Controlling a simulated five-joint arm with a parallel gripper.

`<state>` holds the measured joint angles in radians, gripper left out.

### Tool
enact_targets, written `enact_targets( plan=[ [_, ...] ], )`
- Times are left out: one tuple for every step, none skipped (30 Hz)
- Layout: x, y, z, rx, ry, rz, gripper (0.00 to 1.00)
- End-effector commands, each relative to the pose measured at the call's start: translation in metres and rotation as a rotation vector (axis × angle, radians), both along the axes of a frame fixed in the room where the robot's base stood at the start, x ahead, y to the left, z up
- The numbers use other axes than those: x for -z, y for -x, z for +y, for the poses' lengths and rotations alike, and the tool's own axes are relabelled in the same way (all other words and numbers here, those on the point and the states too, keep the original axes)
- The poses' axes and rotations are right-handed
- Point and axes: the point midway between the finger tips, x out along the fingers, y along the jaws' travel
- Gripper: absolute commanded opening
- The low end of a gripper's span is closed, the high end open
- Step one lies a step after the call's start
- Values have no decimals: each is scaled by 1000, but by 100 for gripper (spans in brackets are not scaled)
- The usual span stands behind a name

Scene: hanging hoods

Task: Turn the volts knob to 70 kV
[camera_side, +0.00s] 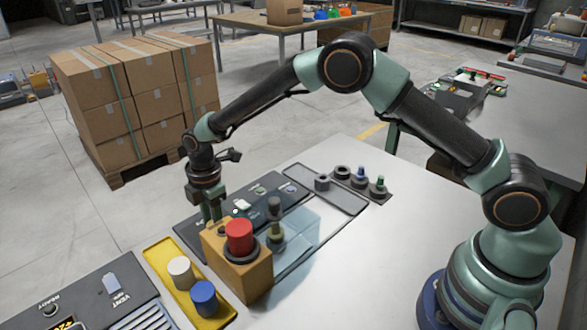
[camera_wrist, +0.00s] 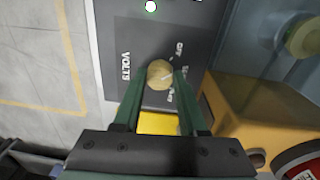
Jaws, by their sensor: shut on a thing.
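The volts knob (camera_wrist: 160,72) is a round tan knob on a dark panel (camera_wrist: 130,35), beside the word VOLTS in the wrist view. Pale scale marks, with OFF among them, run along its right side; the numbers are too blurred to read. A faint light line crosses the knob, but I cannot tell its exact setting. My gripper (camera_wrist: 161,82) has its two green fingers on either side of the knob and is shut on it. In the side view my gripper (camera_side: 211,214) points down at the panel, and the knob is hidden behind the yellow box.
A yellow box (camera_side: 250,282) with a red button (camera_side: 239,236) stands close beside my gripper. A clear cover (camera_side: 300,238) lies to its right. A yellow tray (camera_side: 158,262) holds a white and a blue cylinder (camera_side: 204,297). A grey tray (camera_side: 328,190) with small parts is behind.

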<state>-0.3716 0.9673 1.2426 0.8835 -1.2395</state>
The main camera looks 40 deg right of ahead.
Motion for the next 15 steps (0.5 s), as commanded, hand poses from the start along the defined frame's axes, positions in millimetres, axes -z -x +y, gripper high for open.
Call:
enact_targets(
  plan=[
    [0, 0, 1, 42, -1, 3, 0],
    [0, 0, 1, 70, -2, 3, 0],
    [0, 0, 1, 107, -4, 5, 0],
    [0, 0, 1, 136, -5, 5, 0],
    [0, 0, 1, 164, -5, 7, 0],
    [0, 0, 2, 202, -7, 8, 0],
    [0, 0, 2, 230, -8, 9, 0],
    [0, 0, 2, 259, -8, 10, 0],
    [0, 0, 2, 296, -10, 12, 0],
    [0, 0, 2, 325, -10, 13, 0],
    [0, 0, 2, 353, -12, 14, 0],
    [0, 0, 2, 390, -12, 16, 0],
    [0, 0, 2, 419, -13, 16, 0],
    [0, 0, 3, 448, -14, 18, 0],
    [0, 0, 3, 485, -14, 19, 0]
  ],
)
